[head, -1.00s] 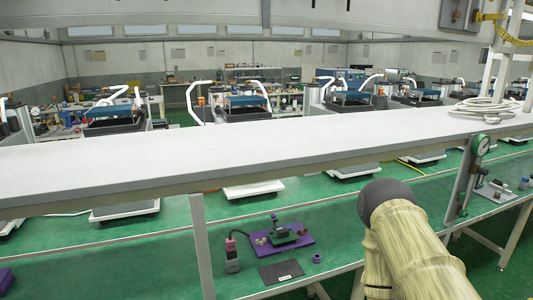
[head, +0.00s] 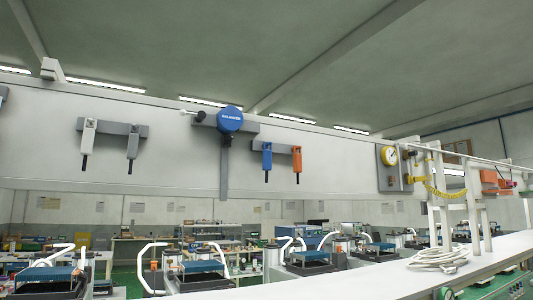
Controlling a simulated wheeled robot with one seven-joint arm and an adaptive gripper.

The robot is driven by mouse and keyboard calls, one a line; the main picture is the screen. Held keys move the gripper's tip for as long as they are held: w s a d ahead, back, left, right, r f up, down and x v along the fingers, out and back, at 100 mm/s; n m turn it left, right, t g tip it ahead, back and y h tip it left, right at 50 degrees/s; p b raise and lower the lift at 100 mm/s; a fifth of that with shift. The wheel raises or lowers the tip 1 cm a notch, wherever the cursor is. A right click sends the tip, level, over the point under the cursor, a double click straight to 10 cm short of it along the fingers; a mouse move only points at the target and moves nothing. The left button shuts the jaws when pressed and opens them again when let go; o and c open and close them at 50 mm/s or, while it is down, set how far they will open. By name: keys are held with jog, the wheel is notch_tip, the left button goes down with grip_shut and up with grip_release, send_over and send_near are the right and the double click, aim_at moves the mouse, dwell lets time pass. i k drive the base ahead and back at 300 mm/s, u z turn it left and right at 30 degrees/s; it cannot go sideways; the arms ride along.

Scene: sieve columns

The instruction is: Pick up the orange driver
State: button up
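The orange driver (head: 297,161) hangs upright, tip down, from a grey holder bar (head: 266,135) on the white overhead panel, right of the middle in the head view. A blue driver (head: 267,158) hangs just to its left on the same bar, apart from it. My gripper is not in view.
A white shelf (head: 400,270) with a coiled white cable (head: 437,258) lies below.

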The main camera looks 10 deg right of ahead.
aim_at(298, 158)
jog(key=z, duration=2.2)
jog(key=i, duration=2.1)
jog(key=u, duration=1.45)
